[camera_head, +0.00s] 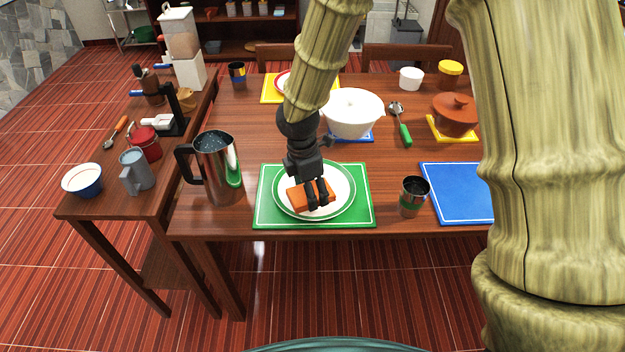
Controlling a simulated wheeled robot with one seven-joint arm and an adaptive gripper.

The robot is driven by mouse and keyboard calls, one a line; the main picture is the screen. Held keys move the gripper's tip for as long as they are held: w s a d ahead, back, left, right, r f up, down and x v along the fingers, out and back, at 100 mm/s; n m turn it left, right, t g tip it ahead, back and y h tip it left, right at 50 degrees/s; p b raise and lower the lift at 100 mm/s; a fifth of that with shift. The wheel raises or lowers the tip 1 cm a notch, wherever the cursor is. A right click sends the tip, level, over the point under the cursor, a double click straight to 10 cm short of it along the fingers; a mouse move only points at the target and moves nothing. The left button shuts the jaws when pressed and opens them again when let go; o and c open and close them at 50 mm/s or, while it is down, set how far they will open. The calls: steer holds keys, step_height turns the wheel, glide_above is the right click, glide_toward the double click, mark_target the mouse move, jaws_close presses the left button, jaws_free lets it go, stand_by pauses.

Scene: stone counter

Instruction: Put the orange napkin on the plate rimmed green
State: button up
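The orange napkin (297,197) is a small folded orange block over the plate rimmed green (342,199). The plate is white with a green ring and lies on a green mat (264,210) near the table's front edge. My gripper (317,203) points down over the plate, with its dark fingers at the napkin. The fingers cover part of the napkin, and I cannot tell whether they grip it or whether the napkin touches the plate.
A metal pitcher (217,165) stands left of the mat and a metal cup (413,195) right of it. A blue mat (457,190) lies further right. A white bowl (353,113) stands behind the plate, with a green-handled spoon (404,130) beside it.

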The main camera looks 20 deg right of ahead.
mark_target(313, 183)
steer(key=w, duration=0.2)
steer(key=w+d, duration=0.2)
steer(key=w, duration=0.1)
steer(key=shift+w+d+f+p, duration=0.2)
steer(key=shift+w+f+p, duration=0.15)
steer(key=shift+p, duration=0.05)
steer(key=shift+f, duration=1.7)
steer(key=shift+f, duration=0.15)
steer(key=o, duration=0.9)
steer(key=shift+c, duration=0.2)
step_height(313, 183, up, 12)
steer(key=a, duration=0.1)
steer(key=shift+a, duration=0.2)
steer(key=shift+s, duration=0.1)
